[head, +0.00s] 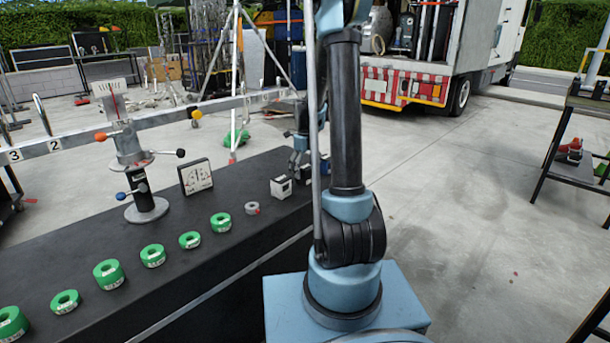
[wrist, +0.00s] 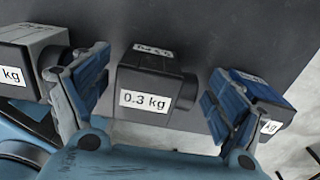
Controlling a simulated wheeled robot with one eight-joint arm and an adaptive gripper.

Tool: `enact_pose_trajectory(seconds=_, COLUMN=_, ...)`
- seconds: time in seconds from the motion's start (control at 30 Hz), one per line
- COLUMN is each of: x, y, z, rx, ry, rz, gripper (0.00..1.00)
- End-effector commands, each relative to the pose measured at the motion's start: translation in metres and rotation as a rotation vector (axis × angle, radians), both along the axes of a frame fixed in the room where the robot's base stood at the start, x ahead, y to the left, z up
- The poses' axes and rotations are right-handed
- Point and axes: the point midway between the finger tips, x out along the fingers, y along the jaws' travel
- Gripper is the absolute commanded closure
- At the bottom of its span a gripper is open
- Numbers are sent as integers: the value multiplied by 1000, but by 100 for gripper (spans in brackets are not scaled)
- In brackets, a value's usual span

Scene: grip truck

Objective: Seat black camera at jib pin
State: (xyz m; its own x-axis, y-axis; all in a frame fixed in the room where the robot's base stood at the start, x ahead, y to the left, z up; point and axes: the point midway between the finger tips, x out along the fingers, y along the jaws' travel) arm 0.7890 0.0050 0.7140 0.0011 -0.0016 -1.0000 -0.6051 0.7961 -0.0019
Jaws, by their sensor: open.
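The black camera (wrist: 150,72), labelled 0.3 kg, sits on the dark bench top in the wrist view. My gripper (wrist: 146,88) is open, with one finger on each side of it and a visible gap to each. In the head view my gripper (head: 299,165) is low over the far end of the bench; the black camera is not clearly visible there, behind my arm. The jib's long grey beam (head: 78,138) runs across a post (head: 130,150) on the bench, with number plates 2 and 3 at its left. I cannot make out the pin.
A pale grey camera (wrist: 22,62) stands close left of my gripper, and a blue camera (wrist: 262,92) close right, partly behind the finger. Several green ring weights (head: 108,272) and a small grey ring (head: 252,208) line the bench (head: 215,265). A dial plate (head: 196,177) stands beside the post.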

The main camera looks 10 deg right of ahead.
Motion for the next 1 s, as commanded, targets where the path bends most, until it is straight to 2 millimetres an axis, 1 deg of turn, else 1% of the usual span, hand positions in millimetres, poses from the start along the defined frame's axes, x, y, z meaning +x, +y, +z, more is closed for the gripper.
enact_pose_trajectory(seconds=0.1, x=0, y=0, z=-10, rx=0, ry=0, rz=0, gripper=12)
enact_pose_trajectory(seconds=0.2, x=0, y=0, z=-14, rx=0, ry=0, rz=0, gripper=12)
enact_pose_trajectory(seconds=0.53, x=0, y=0, z=-17, rx=0, ry=0, rz=0, gripper=12)
enact_pose_trajectory(seconds=0.57, x=0, y=0, z=-17, rx=0, ry=0, rz=0, gripper=17)
enact_pose_trajectory(seconds=0.6, x=0, y=0, z=-17, rx=0, ry=0, rz=0, gripper=26)
enact_pose_trajectory(seconds=0.67, x=0, y=0, z=-17, rx=0, ry=0, rz=0, gripper=40)
enact_pose_trajectory(seconds=0.7, x=0, y=0, z=-17, rx=0, ry=0, rz=0, gripper=49)
enact_pose_trajectory(seconds=0.8, x=0, y=0, z=-16, rx=0, ry=0, rz=0, gripper=69)
enact_pose_trajectory(seconds=0.83, x=0, y=0, z=-16, rx=0, ry=0, rz=0, gripper=69)
enact_pose_trajectory(seconds=0.87, x=0, y=0, z=-16, rx=0, ry=0, rz=0, gripper=38)
enact_pose_trajectory(seconds=0.9, x=0, y=0, z=-16, rx=-1, ry=-1, rz=0, gripper=48)
enact_pose_trajectory(seconds=0.93, x=0, y=0, z=-16, rx=-1, ry=-1, rz=0, gripper=54)
enact_pose_trajectory(seconds=1.0, x=0, y=0, z=-16, rx=-1, ry=-1, rz=0, gripper=56)
